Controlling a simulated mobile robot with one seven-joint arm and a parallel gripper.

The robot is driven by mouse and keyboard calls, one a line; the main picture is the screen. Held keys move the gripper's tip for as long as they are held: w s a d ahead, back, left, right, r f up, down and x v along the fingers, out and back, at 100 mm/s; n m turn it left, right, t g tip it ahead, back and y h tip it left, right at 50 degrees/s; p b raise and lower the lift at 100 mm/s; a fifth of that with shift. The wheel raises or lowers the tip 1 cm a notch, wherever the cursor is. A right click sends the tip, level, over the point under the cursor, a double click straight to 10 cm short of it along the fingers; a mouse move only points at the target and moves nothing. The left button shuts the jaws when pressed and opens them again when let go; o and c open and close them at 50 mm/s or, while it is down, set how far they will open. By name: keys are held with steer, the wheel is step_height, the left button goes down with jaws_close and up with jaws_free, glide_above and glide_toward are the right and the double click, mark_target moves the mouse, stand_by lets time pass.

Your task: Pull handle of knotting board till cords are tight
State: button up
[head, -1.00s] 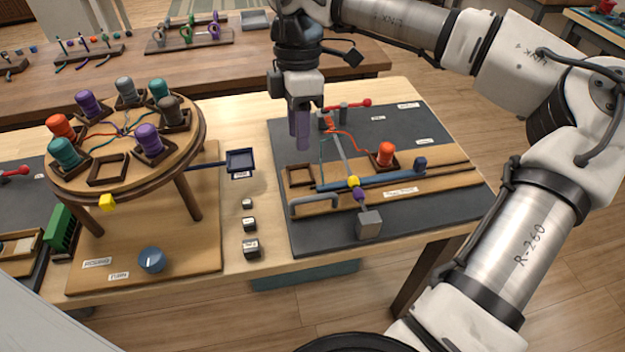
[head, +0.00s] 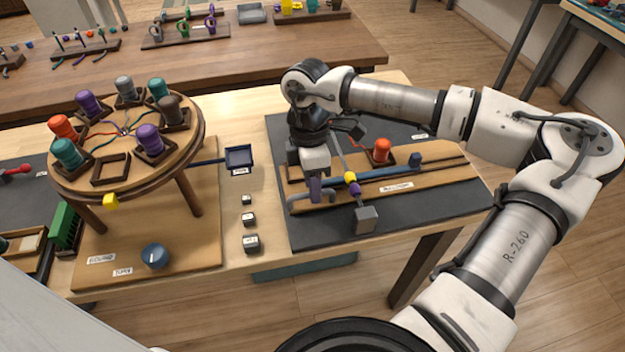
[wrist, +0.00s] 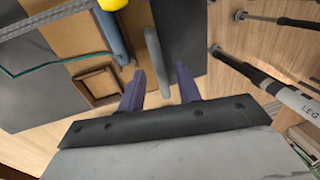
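The knotting board (head: 430,184) is a wooden board on a dark mat. Its grey bar handle (head: 300,206) is at the board's front left, partly hidden by my gripper (head: 316,196) in the head view. In the wrist view the handle (wrist: 154,58) runs up between the purple fingers of my gripper (wrist: 162,88). The fingers are apart, with gaps on both sides of the handle. A red-orange bobbin (head: 382,150) stands on the board. A teal cord (wrist: 45,64) lies slack-looking in the wrist view. A grey block (head: 366,220) hangs at the front by a purple and yellow piece.
A round braiding stand (head: 125,180) with several coloured bobbins is on the left. A blue bar (head: 385,173) lies along the board.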

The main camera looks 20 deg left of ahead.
steer(key=shift+f, duration=0.2)
steer(key=shift+c, duration=0.3)
jaws_close()
steer(key=shift+s+d+f, duration=0.1)
steer(key=shift+s+d, duration=0.1)
steer(key=shift+s, duration=0.05)
steer(key=s+d+b, duration=0.1)
steer(key=s, duration=0.1)
steer(key=s+d+b, duration=0.1)
steer(key=shift+s+d, duration=0.2)
steer(key=shift+s, duration=0.2)
steer(key=shift+o, duration=0.3)
jaws_free()
